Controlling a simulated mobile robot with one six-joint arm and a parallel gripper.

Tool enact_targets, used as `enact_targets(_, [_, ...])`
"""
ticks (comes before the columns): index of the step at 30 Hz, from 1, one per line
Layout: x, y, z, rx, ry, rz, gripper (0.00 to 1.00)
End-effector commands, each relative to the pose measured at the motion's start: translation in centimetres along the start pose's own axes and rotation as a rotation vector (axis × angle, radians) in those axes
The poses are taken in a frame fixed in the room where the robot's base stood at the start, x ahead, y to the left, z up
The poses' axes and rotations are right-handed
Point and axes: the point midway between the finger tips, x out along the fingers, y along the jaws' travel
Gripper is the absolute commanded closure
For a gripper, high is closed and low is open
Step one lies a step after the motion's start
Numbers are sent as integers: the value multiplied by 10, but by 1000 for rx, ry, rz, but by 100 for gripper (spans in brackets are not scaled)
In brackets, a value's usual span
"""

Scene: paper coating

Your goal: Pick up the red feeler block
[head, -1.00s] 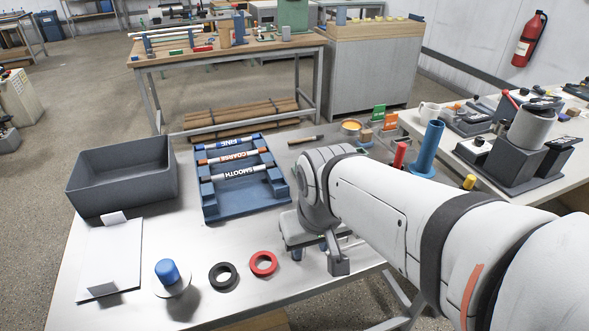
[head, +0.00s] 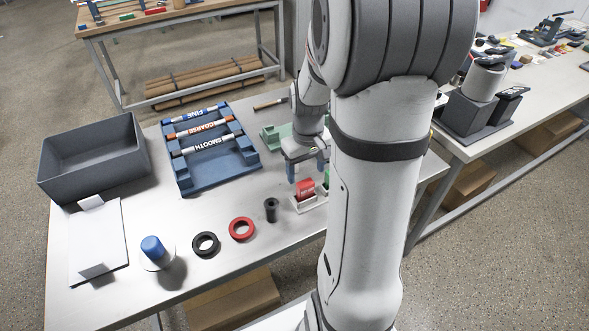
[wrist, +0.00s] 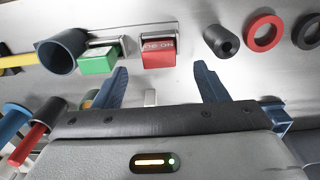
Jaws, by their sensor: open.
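The red feeler block (head: 306,187) sits in a pale holder near the table's right side, beside a green block (head: 326,178) that my arm partly hides. In the wrist view the red block (wrist: 158,55) shows pale lettering, and the green block (wrist: 97,62) is left of it. My gripper (head: 306,171) is open and empty, its blue fingers pointing down close above the red block. In the wrist view my gripper (wrist: 160,70) has its fingertips apart, with the red block between and beyond them. I cannot tell the exact height gap.
A black cylinder (head: 271,210), a red ring (head: 242,229) and a black ring (head: 205,243) lie left of the red block. A blue rack (head: 215,178) with rollers and a grey bin (head: 95,160) stand farther left. A dark blue cup (wrist: 62,52) is close to the green block.

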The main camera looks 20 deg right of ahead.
Motion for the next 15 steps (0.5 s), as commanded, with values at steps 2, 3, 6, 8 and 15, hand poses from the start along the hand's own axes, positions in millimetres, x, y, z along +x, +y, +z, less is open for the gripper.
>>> enact_targets(2, [6,3,-1,0,-7,-3,34])
enact_targets(3, [11,3,-1,0,-8,-3,34])
enact_targets(6, [23,3,-1,0,-8,-3,34])
enact_targets(8, [29,3,0,0,-9,-3,34])
enact_targets(15, [56,2,-2,0,-9,-3,34])
